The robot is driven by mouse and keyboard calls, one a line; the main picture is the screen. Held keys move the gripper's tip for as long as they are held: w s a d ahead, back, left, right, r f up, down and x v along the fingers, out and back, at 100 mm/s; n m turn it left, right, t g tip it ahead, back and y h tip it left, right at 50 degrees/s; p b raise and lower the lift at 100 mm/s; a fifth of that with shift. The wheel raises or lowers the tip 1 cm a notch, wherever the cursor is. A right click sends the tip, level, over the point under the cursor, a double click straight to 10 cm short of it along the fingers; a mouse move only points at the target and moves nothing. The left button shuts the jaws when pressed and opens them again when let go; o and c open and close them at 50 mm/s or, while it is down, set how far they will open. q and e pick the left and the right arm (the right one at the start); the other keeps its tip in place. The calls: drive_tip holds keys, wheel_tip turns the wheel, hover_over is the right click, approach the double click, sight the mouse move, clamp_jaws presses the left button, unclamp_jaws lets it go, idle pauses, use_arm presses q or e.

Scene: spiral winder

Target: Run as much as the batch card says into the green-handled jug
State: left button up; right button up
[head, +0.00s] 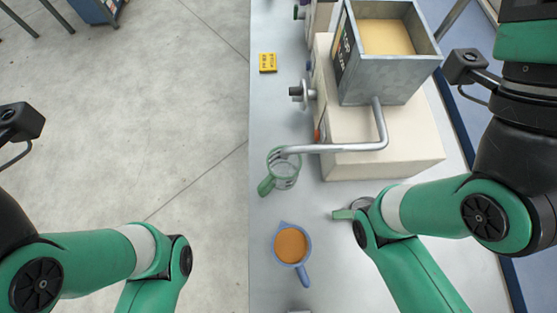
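A clear jug (285,170) with a green handle (266,187) stands on the bench under the open end of a bent grey pipe (340,147). It looks empty. The pipe comes from a grey metal hopper (347,85) filled with tan material (386,37). A small yellow card (268,62) with dark print, too small to read, lies on the bench left of the machine. A second green-handled vessel (343,214) is partly hidden behind my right arm. Both my arms run out of the bottom of the picture, and neither gripper shows.
A blue-handled jug (291,245) with orange-brown contents stands nearer on the bench. A dark knob (296,91) sticks out of the left side of the cream machine base (400,150). Bare bench (265,125) lies around the card. A small grey thing (299,311) shows at the bottom edge.

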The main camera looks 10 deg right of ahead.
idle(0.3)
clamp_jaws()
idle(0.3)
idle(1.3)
